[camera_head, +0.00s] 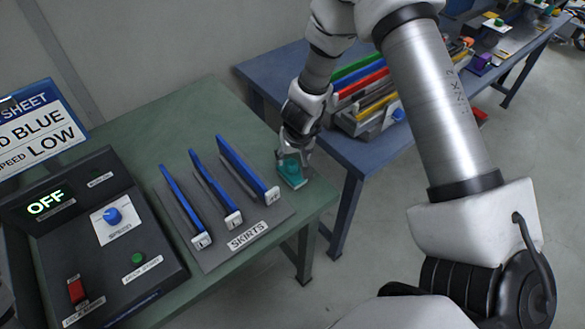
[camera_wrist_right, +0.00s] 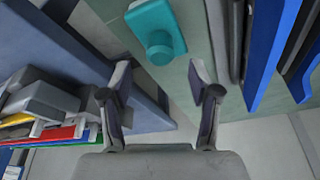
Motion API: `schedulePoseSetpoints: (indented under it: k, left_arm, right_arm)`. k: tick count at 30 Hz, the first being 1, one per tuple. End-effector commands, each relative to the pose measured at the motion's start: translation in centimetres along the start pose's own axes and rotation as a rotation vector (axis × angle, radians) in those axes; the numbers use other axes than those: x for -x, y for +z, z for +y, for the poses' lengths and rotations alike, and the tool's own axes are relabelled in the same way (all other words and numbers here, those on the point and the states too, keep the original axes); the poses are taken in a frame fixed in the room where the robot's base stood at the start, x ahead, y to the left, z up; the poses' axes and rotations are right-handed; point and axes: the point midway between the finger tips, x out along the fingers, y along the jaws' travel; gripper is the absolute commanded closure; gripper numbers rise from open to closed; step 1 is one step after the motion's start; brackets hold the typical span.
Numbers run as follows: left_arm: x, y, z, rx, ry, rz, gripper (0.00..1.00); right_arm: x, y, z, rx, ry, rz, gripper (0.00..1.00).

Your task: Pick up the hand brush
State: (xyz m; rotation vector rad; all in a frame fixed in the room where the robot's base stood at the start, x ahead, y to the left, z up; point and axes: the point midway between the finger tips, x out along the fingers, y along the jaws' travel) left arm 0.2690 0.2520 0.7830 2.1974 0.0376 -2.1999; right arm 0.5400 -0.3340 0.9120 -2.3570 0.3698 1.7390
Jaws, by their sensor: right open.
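The hand brush, a teal block with a round teal knob on top, lies on the green table (camera_head: 160,135) near its right edge. It shows in the head view (camera_head: 292,174) and at the top of the right wrist view (camera_wrist_right: 157,25). My right gripper (camera_head: 293,154) is just above the brush in the head view, covering part of it. In the right wrist view my right gripper (camera_wrist_right: 160,76) has its two fingers wide apart with nothing between them; the brush is beyond the fingertips. My left gripper is not in view.
A grey skirts board (camera_head: 215,258) with several blue strips stands left of the brush. A black control box (camera_head: 130,215) reading OFF is further left. A blue table (camera_head: 262,80) with a rack of coloured strips (camera_head: 362,85) adjoins behind, across a gap.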

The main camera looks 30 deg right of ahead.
Motion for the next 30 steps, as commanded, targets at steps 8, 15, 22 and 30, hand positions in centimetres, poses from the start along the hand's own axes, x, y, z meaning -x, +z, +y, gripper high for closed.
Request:
schedulePoseSetpoints:
  k: [8, 15, 22, 30]
  left_arm:
    - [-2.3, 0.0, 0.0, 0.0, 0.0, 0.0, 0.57]
    - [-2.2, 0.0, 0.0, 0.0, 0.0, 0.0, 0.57]
    - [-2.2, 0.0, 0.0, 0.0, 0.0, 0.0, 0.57]
    - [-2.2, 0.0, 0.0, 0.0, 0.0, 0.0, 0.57]
  right_arm:
    - [-4.8, 0.3, 0.1, 0.001, 0.002, -0.001, 0.38]
    - [-5.2, 0.1, 0.1, 0.001, 0.002, 0.0, 0.38]
    - [-5.2, 0.1, 0.1, 0.001, 0.002, 0.0, 1.0]
    - [-5.2, 0.1, 0.1, 0.001, 0.003, 0.0, 1.0]
